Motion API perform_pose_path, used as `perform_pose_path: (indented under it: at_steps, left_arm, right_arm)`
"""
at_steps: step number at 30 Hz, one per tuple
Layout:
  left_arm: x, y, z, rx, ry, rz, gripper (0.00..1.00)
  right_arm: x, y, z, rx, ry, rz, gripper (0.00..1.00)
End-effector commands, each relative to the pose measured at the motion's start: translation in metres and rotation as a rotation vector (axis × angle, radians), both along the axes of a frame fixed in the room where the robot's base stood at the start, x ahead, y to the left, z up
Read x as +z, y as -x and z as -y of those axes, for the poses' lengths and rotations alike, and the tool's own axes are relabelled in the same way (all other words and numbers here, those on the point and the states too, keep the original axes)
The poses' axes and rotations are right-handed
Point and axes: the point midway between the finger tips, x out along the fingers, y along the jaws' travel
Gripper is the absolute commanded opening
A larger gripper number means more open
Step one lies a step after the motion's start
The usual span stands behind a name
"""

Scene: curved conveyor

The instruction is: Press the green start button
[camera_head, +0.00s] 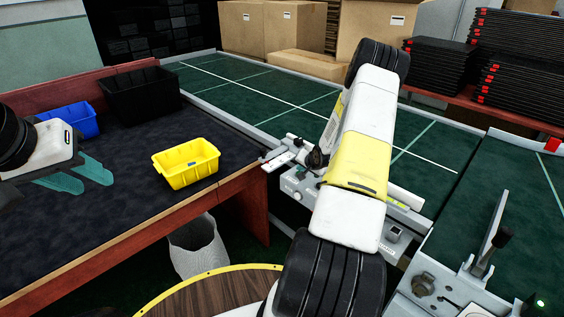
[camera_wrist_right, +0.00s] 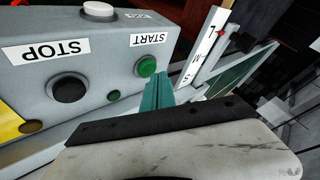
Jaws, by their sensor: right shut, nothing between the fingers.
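The green start button (camera_wrist_right: 146,66) sits on a grey control box (camera_wrist_right: 100,50) beside an upside-down START label (camera_wrist_right: 150,39) in the right wrist view. My right gripper (camera_wrist_right: 157,80) is shut and empty, its teal fingertips right by the lower edge of the green button. I cannot tell whether they touch it. In the head view my right arm hides the button and the right fingertips. My left gripper (camera_head: 96,186) is open and empty over the dark table at the left.
A black STOP button (camera_wrist_right: 69,88), a white button (camera_wrist_right: 99,10) and a small green part (camera_wrist_right: 113,95) are also on the box. A yellow bin (camera_head: 186,166), blue bin (camera_head: 70,121) and black bin (camera_head: 140,94) stand on the table (camera_head: 110,222). The green conveyor (camera_head: 240,85) runs behind.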

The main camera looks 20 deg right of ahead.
Motion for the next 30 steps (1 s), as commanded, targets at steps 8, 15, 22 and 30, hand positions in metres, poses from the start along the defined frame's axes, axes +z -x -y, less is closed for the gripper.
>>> perform_pose_path:
  at_steps: [8, 15, 22, 30]
  left_arm:
    - [0.0, 0.0, 0.0, 0.0, 0.0, 0.0, 0.36]
    - [0.0, 0.0, 0.0, 0.0, 0.0, 0.0, 0.36]
    - [0.0, 0.0, 0.0, 0.0, 0.0, 0.0, 0.36]
    - [0.0, 0.0, 0.0, 0.0, 0.0, 0.0, 0.36]
  right_arm:
    - [-0.002, 0.0, 0.0, -0.001, -0.001, 0.0, 0.0]
    - [-0.003, 0.0, 0.0001, -0.001, -0.001, 0.0, 0.0]
    - [-0.0058, 0.0001, 0.0, -0.001, -0.001, 0.0, 0.0]
    - [-0.009, -0.0001, 0.0002, -0.001, -0.001, 0.0, 0.0]
